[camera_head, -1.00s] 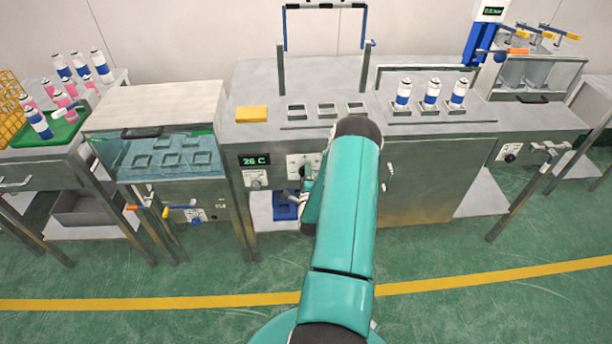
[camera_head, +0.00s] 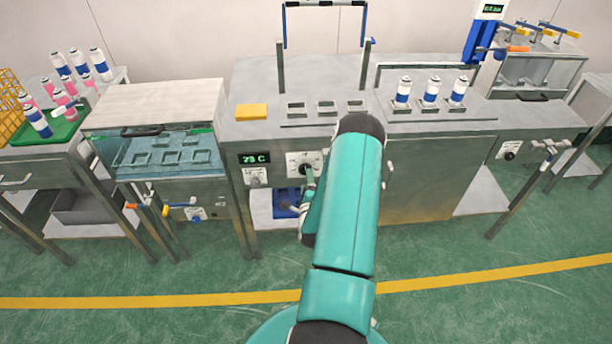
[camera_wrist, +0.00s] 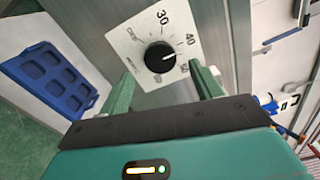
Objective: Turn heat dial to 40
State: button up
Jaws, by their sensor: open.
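The heat dial (camera_wrist: 159,57) is a round black knob on a white plate marked with numbers. In the wrist view its white pointer points right, a little below the 40 mark. In the head view the dial (camera_head: 305,166) is on the bench front, left of my arm. My gripper (camera_wrist: 162,74) is open, its two green fingers on either side of the dial's lower part and apart from the knob. In the head view my gripper is mostly hidden by my arm. A digital display (camera_head: 255,158) left of the dial shows a Celsius value, its digits hard to read.
A second, smaller knob (camera_head: 254,177) sits under the display. A blue tray with square pockets (camera_wrist: 47,77) lies on a lower shelf. A water bath (camera_head: 168,158) stands left. Several cans (camera_head: 430,92) stand on the bench top. Green floor is open in front.

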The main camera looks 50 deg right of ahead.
jog(key=v, duration=0.9)
